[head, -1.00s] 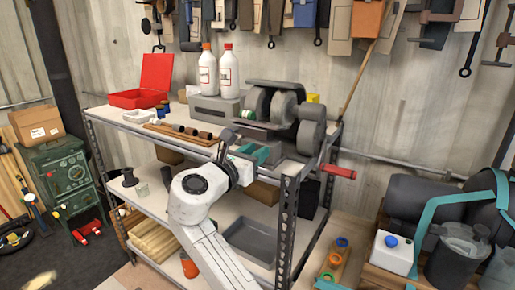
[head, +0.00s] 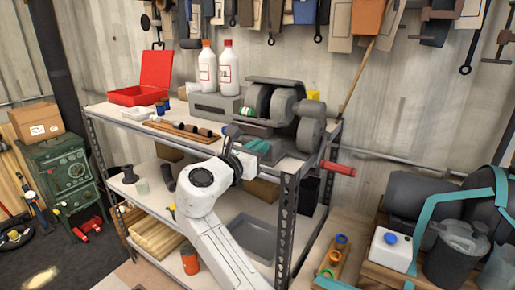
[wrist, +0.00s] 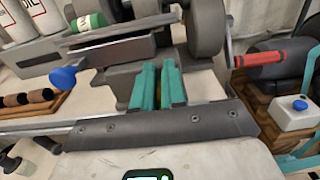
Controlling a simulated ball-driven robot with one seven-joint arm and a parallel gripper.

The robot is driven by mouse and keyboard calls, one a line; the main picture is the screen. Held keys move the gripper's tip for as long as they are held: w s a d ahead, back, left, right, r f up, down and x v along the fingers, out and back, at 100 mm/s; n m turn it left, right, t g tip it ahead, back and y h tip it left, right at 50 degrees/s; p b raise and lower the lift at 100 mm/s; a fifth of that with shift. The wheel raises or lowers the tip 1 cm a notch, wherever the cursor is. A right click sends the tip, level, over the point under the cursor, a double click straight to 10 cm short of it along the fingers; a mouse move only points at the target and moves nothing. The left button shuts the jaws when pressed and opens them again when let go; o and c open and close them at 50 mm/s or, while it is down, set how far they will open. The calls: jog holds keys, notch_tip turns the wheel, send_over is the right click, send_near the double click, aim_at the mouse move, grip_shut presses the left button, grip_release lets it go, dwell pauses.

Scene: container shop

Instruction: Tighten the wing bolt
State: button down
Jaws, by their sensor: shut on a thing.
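The grey bench grinder (head: 287,105) stands on the top shelf of the rack, and its wheel and tool rest (wrist: 115,48) show in the wrist view. My gripper (wrist: 159,68) has teal fingers nearly together, pointing at the grinder's front below the tool rest. In the head view my gripper (head: 257,145) is in front of the grinder. A small yellow part (wrist: 170,64) shows at the fingertips; it seems to be the wing bolt, mostly hidden by the fingers. A blue knob (wrist: 63,77) sticks out at the left of the tool rest, apart from the fingers.
A red handle (head: 338,168) sticks out right of the rack. White bottles (head: 207,68), an open red box (head: 150,82) and a wooden tray of dark cylinders (head: 185,130) stand left along the shelf (head: 118,112). Bare shelf lies in front of the grinder.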

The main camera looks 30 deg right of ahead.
aim_at(273, 154)
jog(key=shift+m, duration=0.3)
jog(key=m+b, duration=0.2)
jog(key=m, duration=0.2)
jog(key=s+f+m+b, duration=0.1)
jog(key=m+b, duration=0.1)
jog(key=m, duration=0.3)
jog(key=s+d+f+m+b, duration=0.1)
jog(key=m+b, duration=0.1)
jog(key=m, duration=0.2)
jog(key=shift+s+d+f+m+b, duration=0.1)
jog(key=shift+f+m+b, duration=0.1)
jog(key=shift+m+b, duration=0.8)
jog(key=shift+f+m+b, duration=0.15)
jog(key=shift+m+b, duration=0.6)
jog(key=shift+m, duration=0.35)
jog(key=c, duration=1.3)
grip_release()
